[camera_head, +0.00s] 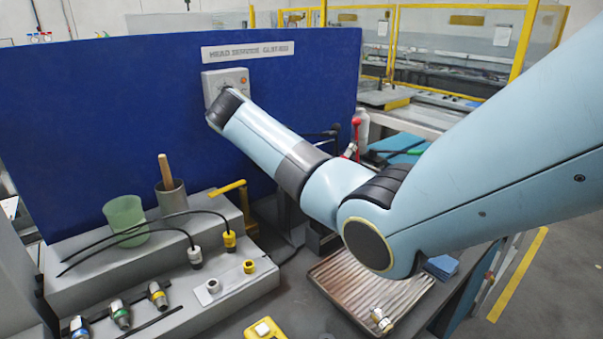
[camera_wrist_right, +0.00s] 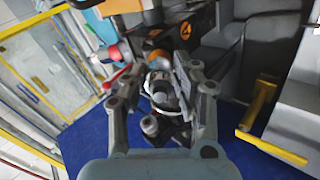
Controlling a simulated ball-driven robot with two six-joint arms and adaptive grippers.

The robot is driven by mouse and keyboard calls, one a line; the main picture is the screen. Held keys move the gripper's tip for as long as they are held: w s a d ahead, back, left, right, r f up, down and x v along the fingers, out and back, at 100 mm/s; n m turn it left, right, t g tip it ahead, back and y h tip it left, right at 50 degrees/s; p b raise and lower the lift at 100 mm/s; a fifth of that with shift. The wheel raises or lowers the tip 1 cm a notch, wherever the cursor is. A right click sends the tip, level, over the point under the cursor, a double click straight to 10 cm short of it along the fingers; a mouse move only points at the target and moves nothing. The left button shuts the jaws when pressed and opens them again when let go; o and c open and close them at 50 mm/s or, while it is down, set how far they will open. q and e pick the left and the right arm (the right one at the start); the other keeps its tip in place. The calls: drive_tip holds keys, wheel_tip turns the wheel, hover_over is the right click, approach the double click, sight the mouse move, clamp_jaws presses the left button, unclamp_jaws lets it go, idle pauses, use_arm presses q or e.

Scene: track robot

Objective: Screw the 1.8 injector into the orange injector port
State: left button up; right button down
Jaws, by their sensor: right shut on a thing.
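My right arm reaches to the grey block (camera_head: 211,78) on the blue panel, and its wrist hides most of that block and the fingers in the head view. In the right wrist view my right gripper (camera_wrist_right: 160,92) is shut on a small silver-and-white cylindrical part (camera_wrist_right: 160,88), perhaps an injector; no size mark is readable. An orange round part (camera_wrist_right: 156,56) lies just beyond it; I cannot tell whether they touch. Other injectors with blue (camera_head: 78,327), green (camera_head: 121,314) and yellow (camera_head: 157,295) bands lie at the lower left. My left gripper is not in view.
A green cup (camera_head: 124,220) and a metal cup (camera_head: 172,197) with a wooden handle stand on the grey step. Black cables with white and yellow connectors (camera_head: 229,240) lie nearby. A ribbed tray (camera_head: 345,285) holds a metal fitting (camera_head: 381,318). A yellow bracket (camera_head: 237,190) stands by the panel.

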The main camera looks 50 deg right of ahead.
drive_tip(key=m, duration=0.2)
drive_tip(key=shift+w+f+m+b, duration=0.15)
drive_tip(key=shift+m+b, duration=0.15)
drive_tip(key=shift+b, duration=0.1)
drive_tip(key=shift+m, duration=0.5)
drive_tip(key=shift+m+b, duration=0.45)
drive_tip(key=shift+m, duration=0.15)
drive_tip(key=c, duration=0.9)
unclamp_jaws()
drive_tip(key=v, duration=1.2)
